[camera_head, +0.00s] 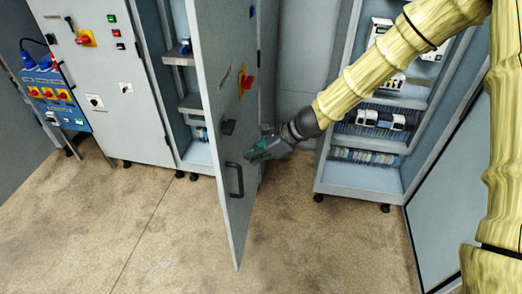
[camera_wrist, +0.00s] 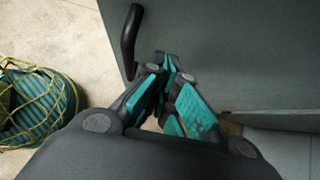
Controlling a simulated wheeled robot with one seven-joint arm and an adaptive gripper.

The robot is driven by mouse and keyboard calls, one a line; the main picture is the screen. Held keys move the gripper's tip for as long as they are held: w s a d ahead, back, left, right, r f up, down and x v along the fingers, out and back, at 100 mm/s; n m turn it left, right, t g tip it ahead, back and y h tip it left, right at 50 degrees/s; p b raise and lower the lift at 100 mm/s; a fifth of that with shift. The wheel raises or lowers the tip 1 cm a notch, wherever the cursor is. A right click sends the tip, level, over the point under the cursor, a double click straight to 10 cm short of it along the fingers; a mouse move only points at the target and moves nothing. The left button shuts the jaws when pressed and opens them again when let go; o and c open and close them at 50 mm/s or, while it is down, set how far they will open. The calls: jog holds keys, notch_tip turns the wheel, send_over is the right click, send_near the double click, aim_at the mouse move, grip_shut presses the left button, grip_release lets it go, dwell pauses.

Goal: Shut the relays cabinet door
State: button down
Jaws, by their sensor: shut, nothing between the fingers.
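The grey cabinet door (camera_head: 219,100) stands swung open in the middle of the head view, seen nearly edge-on. It carries a black handle (camera_head: 235,179), a red and yellow switch (camera_head: 245,82) and a dark latch (camera_head: 228,127). Shelves of an open cabinet (camera_head: 190,103) show to its left. My gripper (camera_head: 256,153) is shut and empty, just right of the door near the handle. In the wrist view my gripper's fingers (camera_wrist: 170,72) are together before the grey door panel (camera_wrist: 225,50), and the handle (camera_wrist: 130,40) is to their left. I cannot tell whether the fingers touch the door.
Another open cabinet (camera_head: 365,178) with relays and terminal rows stands at the right, its own door (camera_head: 430,220) swung open. A closed control cabinet (camera_head: 110,90) and a blue socket box (camera_head: 55,98) stand at the left. The concrete floor (camera_head: 150,230) in front is clear.

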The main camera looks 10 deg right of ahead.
jog(key=shift+w+a+f+p, duration=0.1)
jog(key=shift+w+a+p, duration=0.1)
jog(key=shift+a, duration=0.45)
jog(key=shift+w+a+p, duration=0.2)
jog(key=shift+a, duration=0.45)
jog(key=shift+w+a+f+p, duration=0.1)
jog(key=shift+w+a+p, duration=0.1)
jog(key=shift+a, duration=0.45)
